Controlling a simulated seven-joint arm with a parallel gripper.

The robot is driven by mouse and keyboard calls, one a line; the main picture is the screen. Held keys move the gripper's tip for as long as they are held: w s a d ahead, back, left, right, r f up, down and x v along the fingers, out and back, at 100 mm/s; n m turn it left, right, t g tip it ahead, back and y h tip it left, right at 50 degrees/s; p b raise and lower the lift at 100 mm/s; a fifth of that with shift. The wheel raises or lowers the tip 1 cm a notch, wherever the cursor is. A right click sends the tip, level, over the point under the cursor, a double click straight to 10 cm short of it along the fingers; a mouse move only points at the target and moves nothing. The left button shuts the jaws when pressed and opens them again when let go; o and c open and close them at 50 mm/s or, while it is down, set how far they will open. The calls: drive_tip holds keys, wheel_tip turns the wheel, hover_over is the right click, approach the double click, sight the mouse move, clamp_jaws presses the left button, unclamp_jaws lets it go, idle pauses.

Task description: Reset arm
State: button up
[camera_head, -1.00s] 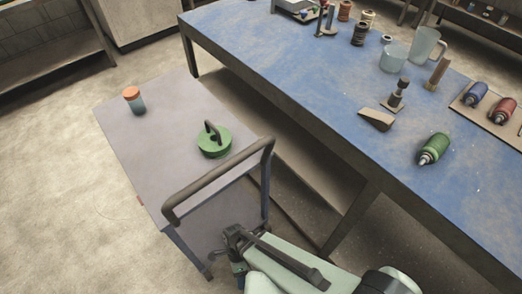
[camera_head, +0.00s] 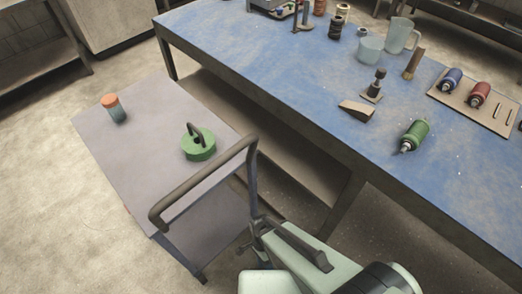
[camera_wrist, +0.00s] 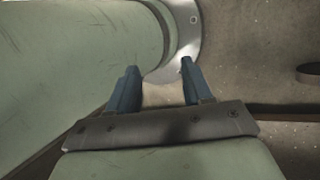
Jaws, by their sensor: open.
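My gripper (camera_wrist: 158,72) shows in the wrist view with its two blue fingers apart and nothing between them. Behind the fingers are a pale green link of my own arm and bare floor. In the head view my arm is folded low at the bottom centre, beside the handle end of the cart, and the fingers are hidden there. The grey cart (camera_head: 145,165) stands left of the blue table (camera_head: 290,75). A green lidded round object with a dark handle (camera_head: 198,146) and an orange-capped jar (camera_head: 114,108) stand on the cart.
The cart's dark handle (camera_head: 205,182) rises close to my arm. On the table are a green bottle (camera_head: 415,134) lying down, a wooden wedge (camera_head: 357,111), a tamper-like tool (camera_head: 374,86), a clear pitcher (camera_head: 402,35) and a board (camera_head: 476,103) with bottles. Floor at left is clear.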

drive_tip(key=d+n+y, duration=0.1)
drive_tip(key=d+n, duration=1)
drive_tip(key=d, duration=0.4)
drive_tip(key=shift+d+f+n+g, duration=0.3)
drive_tip(key=shift+d+f+g, duration=0.05)
drive_tip(key=shift+f+g, duration=0.05)
drive_tip(key=shift+w, duration=0.1)
idle(2.3)
